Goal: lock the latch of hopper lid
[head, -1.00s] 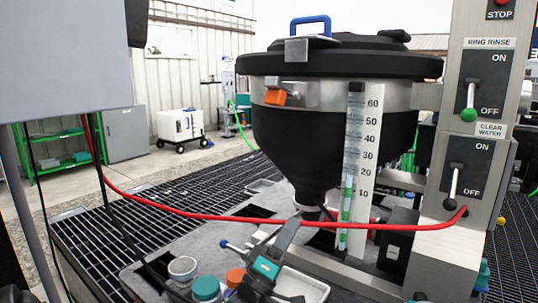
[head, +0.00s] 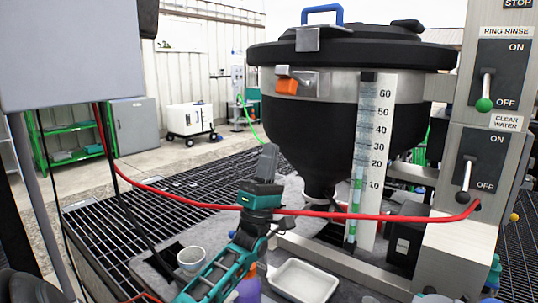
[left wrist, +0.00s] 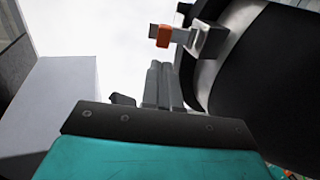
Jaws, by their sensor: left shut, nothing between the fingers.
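The black hopper lid (head: 375,55) sits on the hopper (head: 325,125), with a blue handle (head: 321,14) on top. The latch has an orange tab (head: 287,86) on the hopper's metal band, left of the front, below a grey metal plate (head: 307,39) on the lid's edge. The orange tab also shows in the left wrist view (left wrist: 160,35), beyond the fingertips. My left gripper (head: 269,150) points up, below and left of the latch and apart from it. Its fingers are shut and empty in the left wrist view (left wrist: 160,68). My right gripper is not seen.
A red hose (head: 345,215) crosses in front of the hopper, by my left arm. A tray (head: 302,280) and a cup (head: 191,260) are below. A grey panel fills the upper left.

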